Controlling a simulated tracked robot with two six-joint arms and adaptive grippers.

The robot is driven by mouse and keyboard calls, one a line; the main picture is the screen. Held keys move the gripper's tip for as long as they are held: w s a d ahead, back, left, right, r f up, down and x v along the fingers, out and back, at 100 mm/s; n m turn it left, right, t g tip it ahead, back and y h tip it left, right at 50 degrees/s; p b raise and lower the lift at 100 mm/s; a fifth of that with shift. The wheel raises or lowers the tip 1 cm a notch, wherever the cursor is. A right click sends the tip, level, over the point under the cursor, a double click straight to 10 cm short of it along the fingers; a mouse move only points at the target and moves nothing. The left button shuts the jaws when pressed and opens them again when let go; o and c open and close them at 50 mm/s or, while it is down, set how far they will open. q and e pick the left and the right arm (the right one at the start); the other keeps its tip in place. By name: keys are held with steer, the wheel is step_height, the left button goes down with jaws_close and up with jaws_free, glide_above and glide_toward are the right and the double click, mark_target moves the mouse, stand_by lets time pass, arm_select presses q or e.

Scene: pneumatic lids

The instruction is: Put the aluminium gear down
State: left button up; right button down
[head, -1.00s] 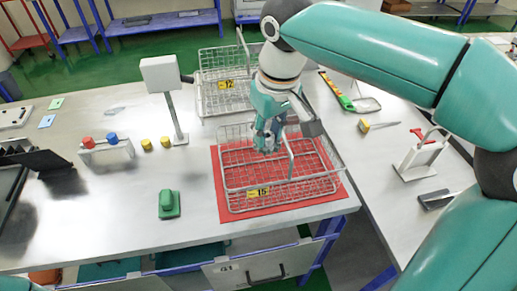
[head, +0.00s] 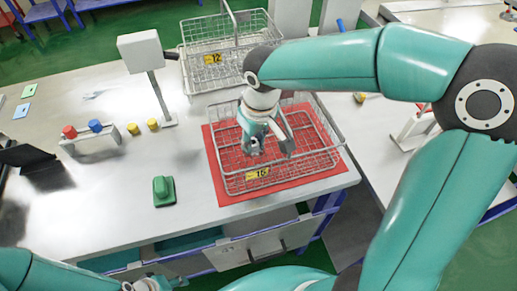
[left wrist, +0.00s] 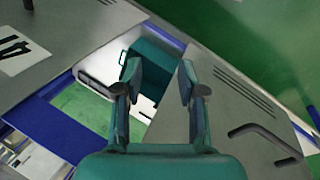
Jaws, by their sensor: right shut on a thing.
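My right gripper (head: 266,146) points down over the wire basket (head: 290,181) labelled 15, which stands on a red mat (head: 228,197). The right gripper is shut on a small grey metallic piece (head: 257,144), seemingly the aluminium gear. The fingers hide most of it, and I cannot tell whether it touches the basket floor. My left gripper (left wrist: 160,82) is open and empty in the left wrist view, over the bench's front edge and an open drawer. In the head view only part of my left arm shows at the bottom left.
A second wire basket (head: 196,80) labelled 12 stands behind. A post with a grey box (head: 146,51), a rack with red and blue knobs (head: 92,139), yellow pieces (head: 153,124) and a green block (head: 163,191) are to the left. Bench space around the green block is clear.

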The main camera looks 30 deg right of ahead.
mark_target(255, 148)
steer(key=shift+f, duration=2.75)
steer(key=c, duration=0.9)
jaws_free()
steer(key=shift+f, duration=0.1)
steer(key=r, duration=0.4)
steer(key=s+r, duration=0.1)
steer(key=r, duration=0.7)
steer(key=shift+s+d+r, duration=0.1)
steer(key=shift+s, duration=0.3)
